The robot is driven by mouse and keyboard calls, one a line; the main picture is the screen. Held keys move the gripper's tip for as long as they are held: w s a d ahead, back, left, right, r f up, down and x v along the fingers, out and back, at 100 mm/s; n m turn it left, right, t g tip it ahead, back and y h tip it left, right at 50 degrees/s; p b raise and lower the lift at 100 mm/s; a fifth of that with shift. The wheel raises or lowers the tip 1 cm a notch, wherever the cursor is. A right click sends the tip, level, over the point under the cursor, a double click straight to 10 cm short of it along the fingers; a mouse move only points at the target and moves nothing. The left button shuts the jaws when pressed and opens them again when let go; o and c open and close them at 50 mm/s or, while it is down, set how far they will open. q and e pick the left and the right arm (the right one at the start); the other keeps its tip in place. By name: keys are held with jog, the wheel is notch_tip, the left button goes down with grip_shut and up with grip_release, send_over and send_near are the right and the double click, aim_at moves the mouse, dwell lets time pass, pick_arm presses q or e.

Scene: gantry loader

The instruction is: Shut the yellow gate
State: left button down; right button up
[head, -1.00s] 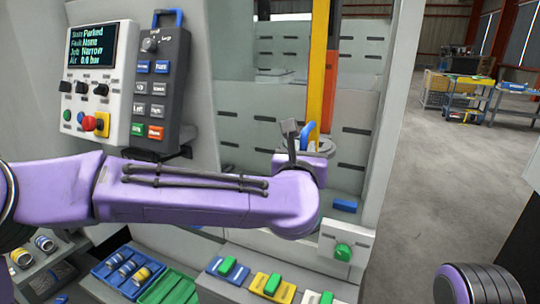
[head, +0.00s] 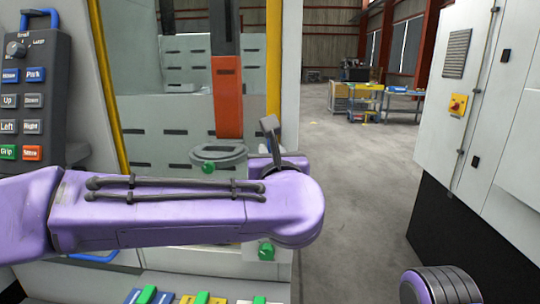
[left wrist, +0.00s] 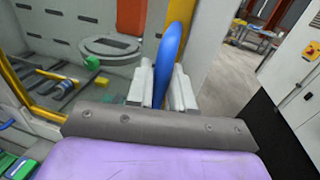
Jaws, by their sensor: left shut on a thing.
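The yellow gate shows as a clear panel with a yellow upright (head: 273,60) at its right side and another (head: 106,90) at its left. Its right upright stands close to the light post at the opening's right side. In the left wrist view, my left gripper (left wrist: 161,92) is shut on the gate's blue handle (left wrist: 172,45). In the head view, my left gripper (head: 272,140) is at the lower part of the right upright and the handle is hidden. My right gripper is out of view.
An orange-ended column (head: 228,100) hangs inside the machine above a round grey part (head: 218,152). A button panel (head: 30,90) is at left. Green-topped blocks (head: 147,295) sit below. A white cabinet (head: 480,110) stands at right, with open floor between.

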pick_arm(q)
jog(key=c, duration=1.4)
grip_release()
jog(key=shift+d+r, duration=0.1)
jog(key=shift+o, duration=1.2)
jog(key=shift+d, duration=0.2)
jog(key=shift+s, duration=0.1)
jog(key=s+b, duration=0.3)
jog(key=s, duration=0.7)
jog(key=shift+s+d+b, duration=0.2)
jog(key=shift+d+b, duration=0.15)
jog(key=shift+d, duration=0.1)
